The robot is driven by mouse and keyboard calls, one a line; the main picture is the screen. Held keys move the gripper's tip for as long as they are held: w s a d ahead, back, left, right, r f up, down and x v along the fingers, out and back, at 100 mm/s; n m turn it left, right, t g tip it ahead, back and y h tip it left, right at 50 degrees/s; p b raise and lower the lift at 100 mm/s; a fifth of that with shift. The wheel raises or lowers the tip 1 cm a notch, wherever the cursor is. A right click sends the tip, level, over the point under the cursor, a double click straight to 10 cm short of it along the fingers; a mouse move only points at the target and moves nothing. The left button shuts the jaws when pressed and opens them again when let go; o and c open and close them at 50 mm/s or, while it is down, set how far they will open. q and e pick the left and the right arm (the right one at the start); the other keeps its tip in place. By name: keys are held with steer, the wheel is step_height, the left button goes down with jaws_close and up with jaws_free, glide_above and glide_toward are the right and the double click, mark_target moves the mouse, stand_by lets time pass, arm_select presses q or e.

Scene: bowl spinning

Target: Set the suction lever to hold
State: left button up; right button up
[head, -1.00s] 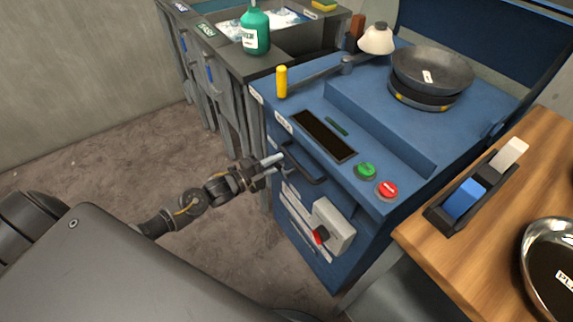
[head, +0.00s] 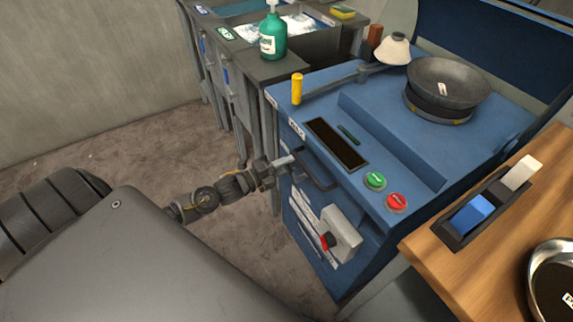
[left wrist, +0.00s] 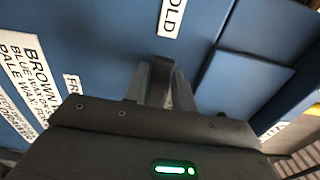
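The blue machine (head: 330,95) has a front face with labels. My left gripper (head: 284,170) is at its front, left of a black bar handle (head: 318,172). In the left wrist view, my left gripper's fingers (left wrist: 162,85) point at the blue panel, one on each side of a dark grey bar (left wrist: 162,78), which looks like the suction lever. I cannot tell whether they press on it. A white HOLD label (left wrist: 172,16) lies just beyond the fingertips. A partly hidden label starting "FR" (left wrist: 73,84) is at the left. My right gripper is not in view.
A grey box with a red knob (head: 340,233) juts from the machine front below the handle. Green (head: 375,180) and red (head: 396,202) buttons sit on top. A wooden table (head: 470,262) stands at the right. Floor is clear at the left.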

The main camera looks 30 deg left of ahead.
arm_select(q)
steer(key=shift+o, duration=1.4)
steer(key=shift+s, duration=0.1)
steer(key=v, duration=1)
steer(key=shift+s+a, duration=0.25)
